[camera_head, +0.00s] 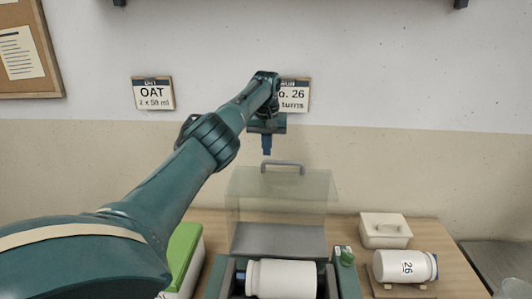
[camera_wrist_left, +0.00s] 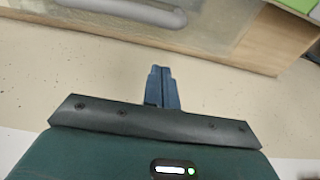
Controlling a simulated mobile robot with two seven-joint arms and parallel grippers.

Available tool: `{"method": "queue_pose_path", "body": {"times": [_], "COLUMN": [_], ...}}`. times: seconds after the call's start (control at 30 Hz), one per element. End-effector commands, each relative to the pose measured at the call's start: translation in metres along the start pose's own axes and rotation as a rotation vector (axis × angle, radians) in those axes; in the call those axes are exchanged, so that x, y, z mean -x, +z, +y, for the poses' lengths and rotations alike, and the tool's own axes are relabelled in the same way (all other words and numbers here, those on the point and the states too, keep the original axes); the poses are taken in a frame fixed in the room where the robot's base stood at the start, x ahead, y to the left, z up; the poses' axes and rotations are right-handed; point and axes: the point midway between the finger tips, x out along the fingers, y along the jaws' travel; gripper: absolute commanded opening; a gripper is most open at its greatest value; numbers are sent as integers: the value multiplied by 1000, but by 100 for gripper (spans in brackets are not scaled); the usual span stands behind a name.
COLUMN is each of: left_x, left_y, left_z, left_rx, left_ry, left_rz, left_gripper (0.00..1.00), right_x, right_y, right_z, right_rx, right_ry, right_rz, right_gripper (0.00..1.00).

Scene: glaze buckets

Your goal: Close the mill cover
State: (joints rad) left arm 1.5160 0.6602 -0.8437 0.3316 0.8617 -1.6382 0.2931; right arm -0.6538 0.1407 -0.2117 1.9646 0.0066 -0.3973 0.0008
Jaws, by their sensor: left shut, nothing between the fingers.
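The clear mill cover (camera_head: 280,200) stands raised behind the mill, with a grey handle (camera_head: 283,165) along its top edge. The mill (camera_head: 342,280) is at the bottom centre, with a white jar (camera_head: 282,279) lying in it. My left gripper (camera_head: 267,151) is shut and empty, just above the handle in the picture and not touching it. In the left wrist view its closed fingertips (camera_wrist_left: 160,72) point towards the cover (camera_wrist_left: 215,28). The handle (camera_wrist_left: 150,12) shows there at the top edge. My right gripper is out of view.
A green-topped box (camera_head: 184,250) stands left of the mill. To the right are a white lidded box (camera_head: 385,230) and a white jar marked 26 (camera_head: 405,266) lying on a stand. The wall (camera_head: 420,160) with paper signs is behind.

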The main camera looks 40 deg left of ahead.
Motion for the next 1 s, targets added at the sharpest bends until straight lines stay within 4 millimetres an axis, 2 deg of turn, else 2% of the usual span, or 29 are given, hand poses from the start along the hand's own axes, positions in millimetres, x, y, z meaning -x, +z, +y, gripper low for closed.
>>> {"method": "queue_pose_path", "body": {"times": [0.03,0.23,0.7,1.0], "left_x": [-11,-6,3,4], "left_y": [1,7,34,38], "left_z": [0,0,0,0], "left_rx": [0,1,-2,-1], "left_ry": [-3,4,0,1], "left_rz": [-4,5,1,0], "left_gripper": [0,0,0,0], "right_x": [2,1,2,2], "right_y": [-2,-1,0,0], "right_z": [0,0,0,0], "right_rx": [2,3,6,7], "right_ry": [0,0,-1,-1], "right_rz": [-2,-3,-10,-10], "right_gripper": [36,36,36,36]}}
